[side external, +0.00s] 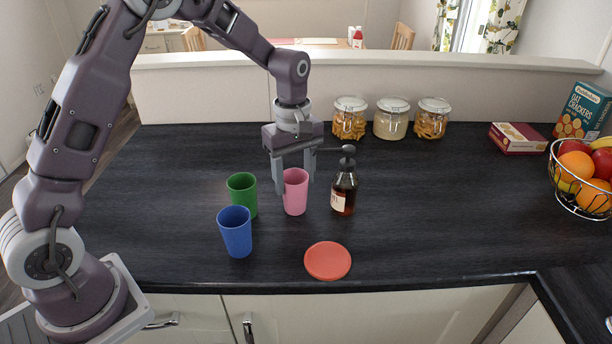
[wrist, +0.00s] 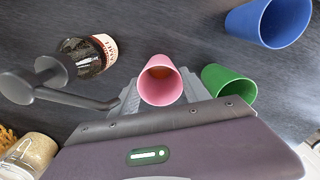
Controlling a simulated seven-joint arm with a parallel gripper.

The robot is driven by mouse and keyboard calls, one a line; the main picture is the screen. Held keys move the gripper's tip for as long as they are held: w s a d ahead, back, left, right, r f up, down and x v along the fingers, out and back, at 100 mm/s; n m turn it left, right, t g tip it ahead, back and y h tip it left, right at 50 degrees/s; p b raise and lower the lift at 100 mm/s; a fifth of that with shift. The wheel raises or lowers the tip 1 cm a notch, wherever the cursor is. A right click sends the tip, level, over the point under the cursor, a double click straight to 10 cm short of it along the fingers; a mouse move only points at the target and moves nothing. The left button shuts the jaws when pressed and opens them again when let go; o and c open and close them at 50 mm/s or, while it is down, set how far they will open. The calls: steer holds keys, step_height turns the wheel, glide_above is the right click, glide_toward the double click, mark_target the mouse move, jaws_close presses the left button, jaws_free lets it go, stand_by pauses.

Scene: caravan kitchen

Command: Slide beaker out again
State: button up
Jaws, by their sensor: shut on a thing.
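A pink beaker (side external: 295,193) stands upright on the dark counter, between the soap bottle and the green beaker. My gripper (side external: 294,183) reaches down from above with one finger on each side of it, shut on it. In the wrist view the pink beaker (wrist: 161,82) sits between the fingers, with an orange-brown patch visible inside. A green beaker (side external: 242,194) stands just left of my gripper. A blue beaker (side external: 236,233) stands nearer the front edge. Both also show in the wrist view, green (wrist: 229,86) and blue (wrist: 268,22), apart from the pink one.
A brown pump soap bottle (side external: 344,188) stands close right of my gripper, its spout pointing towards it. A flat coral disc (side external: 328,261) lies near the front edge. Glass jars (side external: 391,120) line the back; a fruit basket (side external: 583,180) is far right. The right-centre counter is clear.

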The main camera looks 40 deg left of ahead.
steer(key=shift+s+a, duration=0.65)
steer(key=shift+s, duration=0.2)
steer(key=shift+s+a, duration=0.65)
steer(key=shift+s, duration=0.15)
steer(key=o, duration=1.4)
step_height(320, 180, up, 7)
steer(key=shift+r, duration=0.1)
